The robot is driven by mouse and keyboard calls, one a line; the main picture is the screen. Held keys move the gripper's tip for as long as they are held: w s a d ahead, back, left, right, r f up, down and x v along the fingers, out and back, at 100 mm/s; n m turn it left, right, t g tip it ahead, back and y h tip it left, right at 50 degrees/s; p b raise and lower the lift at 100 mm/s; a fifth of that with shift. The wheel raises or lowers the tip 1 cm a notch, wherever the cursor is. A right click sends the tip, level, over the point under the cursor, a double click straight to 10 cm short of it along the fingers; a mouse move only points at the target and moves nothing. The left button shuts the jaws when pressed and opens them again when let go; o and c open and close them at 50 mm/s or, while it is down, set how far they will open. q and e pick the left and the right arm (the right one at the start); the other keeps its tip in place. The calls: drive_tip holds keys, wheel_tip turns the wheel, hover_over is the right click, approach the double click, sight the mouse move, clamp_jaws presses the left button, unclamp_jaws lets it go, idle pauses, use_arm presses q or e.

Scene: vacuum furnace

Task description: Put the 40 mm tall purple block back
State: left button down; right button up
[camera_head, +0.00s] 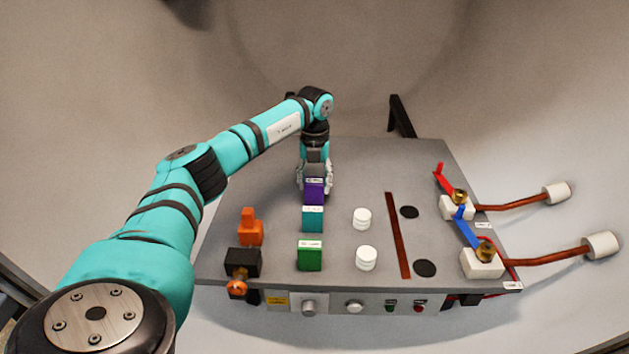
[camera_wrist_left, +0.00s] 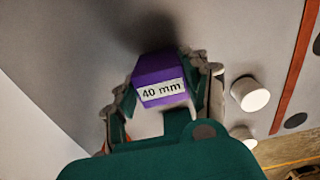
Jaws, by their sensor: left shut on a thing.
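The purple block (camera_head: 314,191) stands in line behind a teal block (camera_head: 312,219) and a green block (camera_head: 310,255) on the grey table top. My left gripper (camera_head: 315,180) points down at the purple block, with its fingers on either side of it. In the left wrist view, the purple block (camera_wrist_left: 160,82) shows its "40 mm" label between the fingers of my left gripper (camera_wrist_left: 168,95), which is shut on it. Whether the block's underside touches the table is hidden. My right gripper is not in view.
Two white round pieces (camera_head: 362,219) stand right of the blocks, beside a brown strip (camera_head: 398,235) and dark discs (camera_head: 424,268). An orange-handled black part (camera_head: 243,262) is at left. Red and blue levers (camera_head: 467,234) with copper rods are at right. The table's back is clear.

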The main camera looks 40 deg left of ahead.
sight(315, 180)
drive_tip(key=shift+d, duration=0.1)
use_arm(q)
drive_tip(key=c, duration=0.9)
unclamp_jaws()
drive_tip(key=shift+f, duration=0.1)
drive_tip(key=shift+o, duration=1.4)
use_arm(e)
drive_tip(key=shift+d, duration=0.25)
use_arm(q)
wheel_tip(315, 180, up, 12)
drive_tip(key=b, duration=0.1)
drive_tip(key=shift+r, duration=0.2)
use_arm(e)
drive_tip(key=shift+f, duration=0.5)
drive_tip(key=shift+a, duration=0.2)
